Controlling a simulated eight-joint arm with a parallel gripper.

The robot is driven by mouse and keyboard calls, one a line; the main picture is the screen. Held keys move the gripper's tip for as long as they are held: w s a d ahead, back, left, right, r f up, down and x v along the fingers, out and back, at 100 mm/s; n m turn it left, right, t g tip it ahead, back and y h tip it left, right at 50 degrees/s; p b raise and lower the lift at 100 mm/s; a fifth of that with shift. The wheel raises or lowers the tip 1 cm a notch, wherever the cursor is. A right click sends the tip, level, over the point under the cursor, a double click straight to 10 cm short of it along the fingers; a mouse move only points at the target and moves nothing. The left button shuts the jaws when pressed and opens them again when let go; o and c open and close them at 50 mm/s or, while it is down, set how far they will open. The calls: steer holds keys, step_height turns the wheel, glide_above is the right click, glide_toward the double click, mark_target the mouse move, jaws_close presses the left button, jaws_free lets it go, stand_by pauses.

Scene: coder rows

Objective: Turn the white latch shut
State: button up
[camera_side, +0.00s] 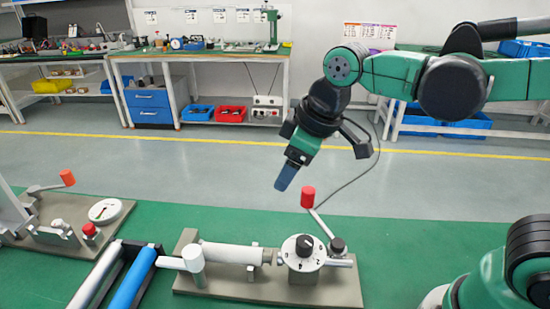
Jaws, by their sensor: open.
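What looks like the white latch (193,261) stands at the left end of a grey fixture plate (235,288) on the green table. It has an upright white post with a short arm pointing left. The arm's end reaches close to a blue-and-black pair of bars; I cannot tell whether it touches them. My gripper (285,177) hangs above and to the right of the latch, tilted down and left, clear of everything. Its blue-grey fingers overlap in this view, and nothing shows between them.
The same plate carries a white cylinder (230,253), a white dial with a black knob (304,246) and a red-handled crank (308,197) below my gripper.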

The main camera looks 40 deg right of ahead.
steer(key=w+a+f+n+g, duration=0.1)
steer(key=w+a+n+g, duration=0.2)
steer(key=a+n, duration=0.55)
steer(key=n+g+h, duration=0.1)
steer(key=n, duration=0.2)
glide_above(191, 251)
step_height(191, 251, down, 2)
steer(key=shift+f, duration=3.05)
jaws_close()
